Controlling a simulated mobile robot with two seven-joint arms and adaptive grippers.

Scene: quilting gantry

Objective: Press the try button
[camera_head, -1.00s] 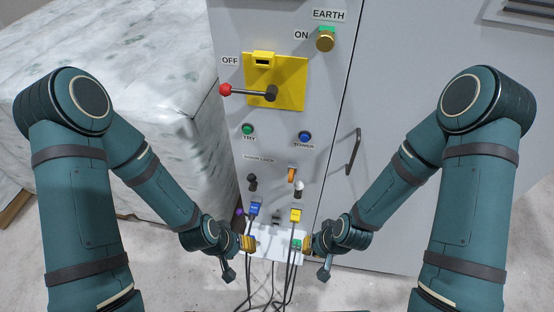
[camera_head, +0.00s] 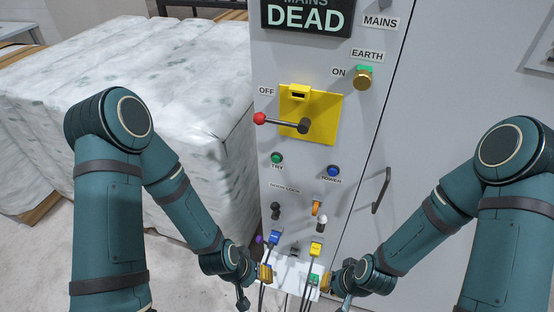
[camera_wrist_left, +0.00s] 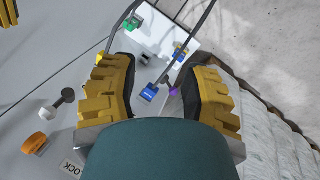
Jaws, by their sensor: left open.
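The green try button (camera_head: 277,158) sits on the grey cabinet panel with a "TRY" label under it, below the yellow plate. It does not show in the left wrist view. My left gripper (camera_head: 264,273) is low at the front of the panel, well below the button and apart from it. In the left wrist view the left gripper (camera_wrist_left: 162,82) is open, its yellow fingers wide apart, with a blue plug (camera_wrist_left: 149,93) visible beyond the gap. My right gripper (camera_head: 325,282) is low beside the green plug; its fingers are too small to judge.
A blue power button (camera_head: 334,172) is right of the try button. A red-knobbed lever (camera_head: 280,122) points left at "OFF". Black (camera_head: 275,211) and white (camera_head: 321,225) knobs, plugs and hanging cables lie below. A wrapped stack (camera_head: 150,90) stands left; a door handle (camera_head: 381,190) is right.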

